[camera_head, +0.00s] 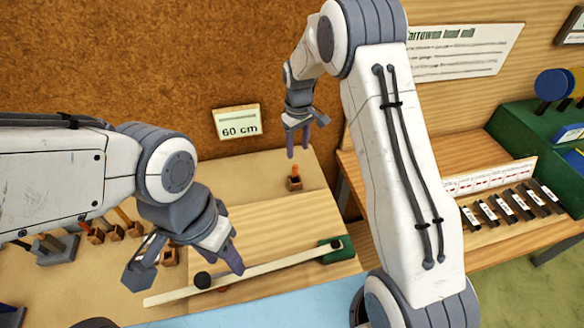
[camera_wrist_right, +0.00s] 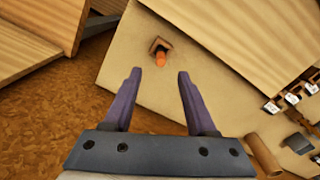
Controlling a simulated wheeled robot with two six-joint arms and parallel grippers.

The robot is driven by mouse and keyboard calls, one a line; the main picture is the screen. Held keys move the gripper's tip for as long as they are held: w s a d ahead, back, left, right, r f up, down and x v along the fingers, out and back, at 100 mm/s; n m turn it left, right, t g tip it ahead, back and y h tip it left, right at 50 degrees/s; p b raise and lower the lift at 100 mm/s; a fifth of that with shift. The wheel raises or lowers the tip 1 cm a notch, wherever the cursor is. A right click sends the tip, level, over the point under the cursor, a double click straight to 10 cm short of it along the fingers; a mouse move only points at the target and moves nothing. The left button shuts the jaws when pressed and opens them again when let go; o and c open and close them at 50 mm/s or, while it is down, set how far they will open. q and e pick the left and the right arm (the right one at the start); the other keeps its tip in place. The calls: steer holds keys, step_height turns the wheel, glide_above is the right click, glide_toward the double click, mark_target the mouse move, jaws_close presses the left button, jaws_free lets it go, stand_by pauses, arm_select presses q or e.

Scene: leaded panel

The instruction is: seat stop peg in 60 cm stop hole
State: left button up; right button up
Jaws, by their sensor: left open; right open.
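A small orange peg (camera_head: 294,172) stands upright in a dark square holder on the wooden surface below the 60 cm sign (camera_head: 239,122). The peg also shows in the right wrist view (camera_wrist_right: 160,58), ahead of and between the fingers. My right gripper (camera_head: 298,150) is open and empty, above the peg and apart from it. My left gripper (camera_head: 190,268) is open, close to a black knob (camera_head: 203,280) on a long pale strip (camera_head: 270,266). I cannot tell whether it touches the knob. I cannot make out a stop hole.
The strip's right end meets a green block (camera_head: 338,256) with a black knob. Several orange-handled pegs in wooden blocks stand at left (camera_head: 115,231), partly behind my left arm. A rack of dark labelled pieces (camera_head: 510,205) and a green box (camera_head: 530,130) stand at right.

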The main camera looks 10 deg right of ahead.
mark_target(295, 165)
steer(key=f, duration=0.1)
steer(key=f+p, duration=0.1)
steer(key=f, duration=0.2)
steer(key=shift+w+a+f, duration=0.15)
steer(key=shift+a+f, duration=0.1)
steer(key=shift+f+p, duration=0.5)
steer(key=shift+p, duration=0.2)
step_height(295, 165, down, 3)
steer(key=shift+w+f+p, duration=0.15)
steer(key=shift+p, duration=0.85)
steer(key=shift+f, duration=0.55)
jaws_close()
